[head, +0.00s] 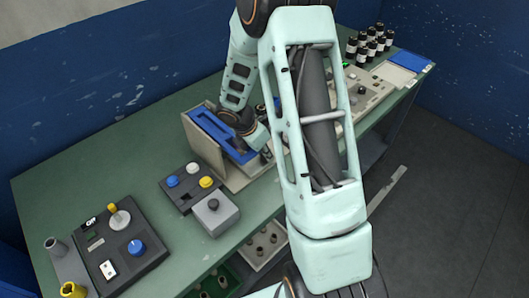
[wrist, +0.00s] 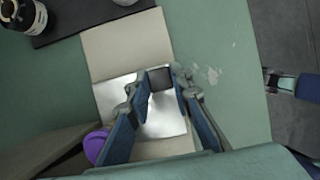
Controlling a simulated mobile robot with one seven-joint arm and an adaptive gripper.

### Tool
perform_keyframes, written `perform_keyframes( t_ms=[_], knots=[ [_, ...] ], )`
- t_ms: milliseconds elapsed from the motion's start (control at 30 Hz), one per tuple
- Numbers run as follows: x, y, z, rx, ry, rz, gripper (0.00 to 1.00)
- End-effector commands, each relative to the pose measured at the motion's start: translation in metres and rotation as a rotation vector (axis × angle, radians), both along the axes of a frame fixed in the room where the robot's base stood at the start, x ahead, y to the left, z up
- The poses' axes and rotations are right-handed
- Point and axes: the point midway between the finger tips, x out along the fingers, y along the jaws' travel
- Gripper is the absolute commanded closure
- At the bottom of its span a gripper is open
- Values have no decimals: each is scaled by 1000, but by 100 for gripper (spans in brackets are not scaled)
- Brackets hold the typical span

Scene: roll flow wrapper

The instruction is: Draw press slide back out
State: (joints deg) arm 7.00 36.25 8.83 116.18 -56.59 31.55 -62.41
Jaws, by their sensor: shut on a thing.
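In the wrist view, the press slide shows as a shiny silver plate (wrist: 165,118) with a dark square handle (wrist: 161,77) at its far end, over a beige base (wrist: 125,45). My gripper (wrist: 160,86) has its two blue-padded fingers on either side of the dark handle and is shut on it. In the head view, my gripper (head: 265,150) is low beside the beige press (head: 203,146) with its blue frame (head: 212,128). My arm hides much of the slide and the contact there.
A grey box (head: 214,213) and a button panel (head: 185,188) stand close in front of the press. A control panel (head: 118,240) is at the left. Black-capped bottles (head: 371,42) stand at the far end. A purple round part (wrist: 97,146) is beside my left finger.

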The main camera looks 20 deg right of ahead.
Motion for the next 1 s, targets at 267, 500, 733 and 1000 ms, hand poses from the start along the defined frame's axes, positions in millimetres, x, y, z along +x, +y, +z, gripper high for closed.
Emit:
perform_keyframes(
  t_ms=[267, 500, 733, 1000],
  knots=[
    [4, -8, 2, -1, -1, -3, 100],
    [24, -58, 4, 0, -1, -4, 100],
    [33, -80, 1, -1, -1, 0, 100],
    [34, -82, 1, -4, -3, 0, 79]
  ],
)
